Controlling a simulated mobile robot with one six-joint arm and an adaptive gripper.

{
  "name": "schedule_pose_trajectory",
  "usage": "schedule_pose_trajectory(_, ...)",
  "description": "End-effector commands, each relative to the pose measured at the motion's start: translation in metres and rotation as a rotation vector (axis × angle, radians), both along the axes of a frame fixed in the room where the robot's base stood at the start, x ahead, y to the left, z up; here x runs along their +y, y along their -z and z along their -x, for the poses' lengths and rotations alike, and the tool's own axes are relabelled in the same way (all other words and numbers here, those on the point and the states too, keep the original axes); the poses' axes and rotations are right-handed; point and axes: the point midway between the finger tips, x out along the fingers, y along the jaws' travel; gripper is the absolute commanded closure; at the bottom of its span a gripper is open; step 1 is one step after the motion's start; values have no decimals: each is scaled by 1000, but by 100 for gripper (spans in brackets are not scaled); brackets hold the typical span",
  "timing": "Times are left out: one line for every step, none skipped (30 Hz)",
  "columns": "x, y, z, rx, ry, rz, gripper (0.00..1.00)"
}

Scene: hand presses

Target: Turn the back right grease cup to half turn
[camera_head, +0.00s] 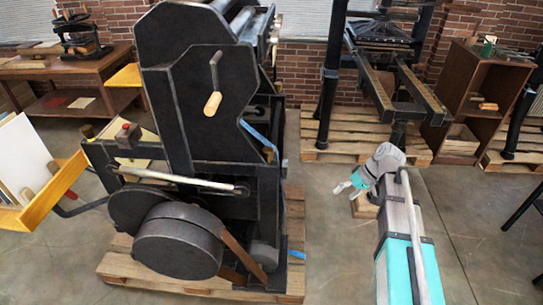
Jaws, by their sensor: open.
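The big black press (205,95) stands left of centre on a pallet. A small brass-coloured fitting (268,153) sits at its right side and a similar one (88,131) at its left side. They may be grease cups, but they are too small to tell, and I cannot tell which is the back right one. No turn position can be read. My gripper (345,190) is open and empty, right of the press and clearly apart from it. Its teal fingers point left and down above the floor.
A wooden crank handle (212,102) and a large black drum (180,242) are on the press's near side. An orange tray (52,195) juts out at left. Another press (385,60) stands on a pallet behind. The concrete floor between is mostly clear.

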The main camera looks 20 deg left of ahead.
Motion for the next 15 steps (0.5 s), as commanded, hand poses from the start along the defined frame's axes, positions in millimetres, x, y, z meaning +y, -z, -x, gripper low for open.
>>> schedule_pose_trajectory(7,4,-8,37,39,-21,8)
schedule_pose_trajectory(12,4,-10,65,67,-33,8)
schedule_pose_trajectory(18,4,-14,103,105,-50,8)
schedule_pose_trajectory(23,3,-17,132,133,-64,8)
schedule_pose_trajectory(27,3,-19,163,161,-77,8)
schedule_pose_trajectory(34,2,-23,204,198,-94,8)
schedule_pose_trajectory(38,2,-26,236,224,-105,8)
schedule_pose_trajectory(43,1,-28,270,250,-117,8)
schedule_pose_trajectory(48,0,-32,314,283,-131,8)
schedule_pose_trajectory(53,-1,-34,349,308,-141,8)
schedule_pose_trajectory(57,-1,-37,383,331,-150,8)
schedule_pose_trajectory(62,-3,-40,431,363,-163,8)
schedule_pose_trajectory(66,-4,-43,466,385,-172,8)
schedule_pose_trajectory(70,-5,-46,502,407,-180,8)
schedule_pose_trajectory(75,-6,-49,551,434,-189,8)
